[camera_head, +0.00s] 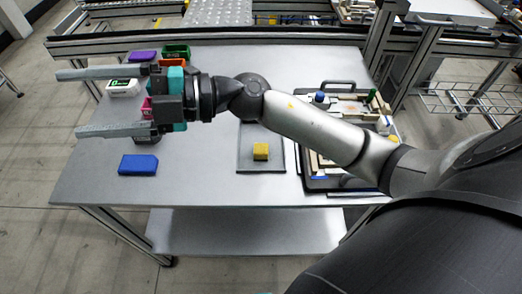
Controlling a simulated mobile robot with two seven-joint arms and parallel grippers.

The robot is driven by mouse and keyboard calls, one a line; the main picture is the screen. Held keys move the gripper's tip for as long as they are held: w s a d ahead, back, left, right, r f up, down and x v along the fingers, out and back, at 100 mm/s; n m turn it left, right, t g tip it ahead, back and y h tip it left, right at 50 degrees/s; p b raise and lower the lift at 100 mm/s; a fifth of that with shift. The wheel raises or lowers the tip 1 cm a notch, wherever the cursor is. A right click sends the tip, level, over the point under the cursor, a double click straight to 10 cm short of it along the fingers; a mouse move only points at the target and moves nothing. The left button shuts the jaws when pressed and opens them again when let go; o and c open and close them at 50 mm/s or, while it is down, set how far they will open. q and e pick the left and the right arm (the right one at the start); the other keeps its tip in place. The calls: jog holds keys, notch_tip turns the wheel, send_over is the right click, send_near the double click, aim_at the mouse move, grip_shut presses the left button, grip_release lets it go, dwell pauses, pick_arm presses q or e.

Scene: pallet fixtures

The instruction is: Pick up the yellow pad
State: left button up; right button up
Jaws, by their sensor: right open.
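The yellow pad (260,151) is a small yellow block on a flat grey tray (260,134) near the middle of the table. My right gripper (68,103) reaches across from the right and hovers over the left part of the table. Its two long fingers are spread wide and point left, with nothing between the tips. My left gripper is not in view.
A blue block (138,164) lies at the table's left front. White (123,88), purple (142,56) and green (176,51) objects lie behind the gripper. A pallet fixture (322,183) with small parts stands right of the grey tray, partly hidden by my arm. The table's (205,177) front middle is clear.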

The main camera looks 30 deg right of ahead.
notch_tip(320, 180, down, 6)
jog(key=s+n+g+h, duration=0.1)
jog(key=n+g+h, duration=0.2)
jog(key=g+h, duration=0.1)
jog(key=m+g+h, duration=0.2)
jog(key=m+h, duration=0.1)
jog(key=h, duration=1.2)
send_over(261, 145)
notch_tip(261, 145, down, 9)
jog(key=f, duration=0.4)
jog(key=f+b, duration=0.1)
jog(key=f, duration=0.4)
jog(key=shift+s+d, duration=0.15)
jog(key=shift+s, duration=0.05)
jog(key=shift+w+f, duration=0.1)
jog(key=shift+f, duration=2.9)
grip_shut()
